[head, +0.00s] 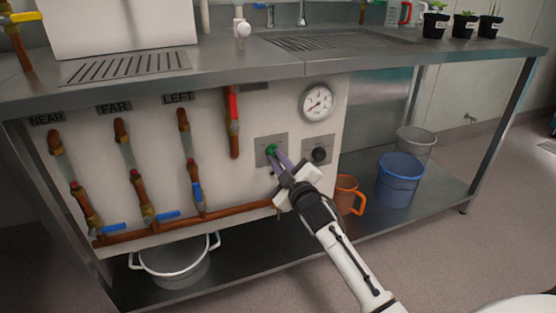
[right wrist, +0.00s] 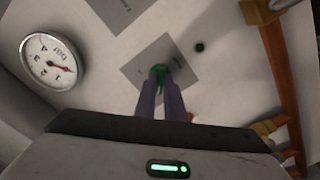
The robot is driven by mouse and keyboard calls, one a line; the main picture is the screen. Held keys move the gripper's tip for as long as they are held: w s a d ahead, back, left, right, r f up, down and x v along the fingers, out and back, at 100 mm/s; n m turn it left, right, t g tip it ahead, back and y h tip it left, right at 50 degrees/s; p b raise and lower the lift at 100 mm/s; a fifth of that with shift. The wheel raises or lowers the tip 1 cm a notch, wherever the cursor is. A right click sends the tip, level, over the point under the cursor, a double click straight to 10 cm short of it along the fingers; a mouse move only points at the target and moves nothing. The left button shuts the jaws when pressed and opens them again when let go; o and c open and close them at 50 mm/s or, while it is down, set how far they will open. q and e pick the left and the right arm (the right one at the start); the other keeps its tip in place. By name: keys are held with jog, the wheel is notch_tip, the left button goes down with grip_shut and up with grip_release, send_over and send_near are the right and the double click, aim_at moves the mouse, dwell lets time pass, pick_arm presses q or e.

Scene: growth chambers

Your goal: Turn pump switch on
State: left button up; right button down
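The pump switch appears to be the small green knob (head: 271,149) on a grey square plate (head: 263,158) on the white panel. In the right wrist view, the green knob (right wrist: 158,70) sits between the fingertips, on its plate (right wrist: 138,69). My right gripper (head: 273,152) reaches up to the panel from the lower right. Its two purple-grey fingers (right wrist: 160,80) are close together, with the tips on either side of the knob, and look shut on it. The fingers partly hide the knob and the plate. My left gripper is not in view.
A black knob (head: 319,155) on a second plate and a round gauge (head: 317,102) are right of the switch. Copper pipes with blue-handled valves (head: 115,228) are left. A white pot (head: 173,262), orange jug (head: 347,193) and blue bucket (head: 399,180) stand on the lower shelf.

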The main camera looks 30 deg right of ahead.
pick_arm(q)
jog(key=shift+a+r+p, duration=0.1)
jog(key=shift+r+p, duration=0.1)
jog(key=shift+p, duration=0.1)
pick_arm(e)
jog(key=shift+m, duration=0.4)
pick_arm(q)
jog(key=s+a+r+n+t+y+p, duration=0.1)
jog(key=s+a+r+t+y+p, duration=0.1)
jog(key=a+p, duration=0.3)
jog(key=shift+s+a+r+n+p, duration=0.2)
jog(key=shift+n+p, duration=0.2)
jog(key=shift+p, duration=1.75)
pick_arm(e)
jog(key=shift+m, duration=8.7)
